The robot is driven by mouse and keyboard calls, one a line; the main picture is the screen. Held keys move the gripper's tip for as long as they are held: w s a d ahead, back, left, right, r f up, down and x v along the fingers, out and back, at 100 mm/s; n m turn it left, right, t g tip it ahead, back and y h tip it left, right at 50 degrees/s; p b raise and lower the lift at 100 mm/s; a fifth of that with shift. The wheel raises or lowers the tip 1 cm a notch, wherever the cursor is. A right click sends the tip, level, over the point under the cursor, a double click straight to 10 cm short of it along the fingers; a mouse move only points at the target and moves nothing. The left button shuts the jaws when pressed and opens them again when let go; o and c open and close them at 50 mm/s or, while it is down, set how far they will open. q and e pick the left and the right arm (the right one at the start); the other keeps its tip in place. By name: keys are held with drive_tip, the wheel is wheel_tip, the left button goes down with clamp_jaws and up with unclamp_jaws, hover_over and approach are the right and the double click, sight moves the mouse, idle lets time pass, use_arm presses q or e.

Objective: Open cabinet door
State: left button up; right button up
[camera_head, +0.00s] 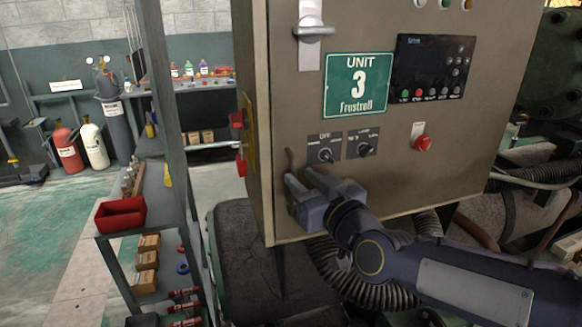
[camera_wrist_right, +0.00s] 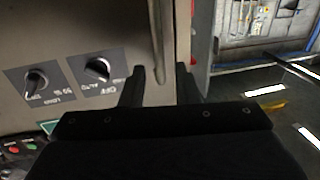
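The grey-beige cabinet door (camera_head: 290,110) is shut, with a green "UNIT 3 Frostroll" sign (camera_head: 358,85) on it. A slim vertical handle (camera_head: 290,162) is near the door's lower left edge. My right gripper (camera_head: 299,183) is at this handle, its fingers parted. In the right wrist view the handle (camera_wrist_right: 157,42) comes down between the two open fingertips (camera_wrist_right: 161,84). I cannot tell whether either finger touches it. A lever latch (camera_head: 313,31) on a pale plate sits higher on the door. My left gripper is out of view.
Two rotary switches (camera_head: 325,154) and a red button (camera_head: 423,143) are close to my right gripper. A shelf rack with a red bin (camera_head: 120,215) stands left of the cabinet. Corrugated hoses (camera_head: 350,285) run below. Open floor (camera_head: 40,225) lies further left.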

sight(295, 173)
drive_tip(key=shift+p+x, duration=0.35)
drive_tip(key=shift+x, duration=1.8)
drive_tip(key=shift+s, duration=0.1)
clamp_jaws()
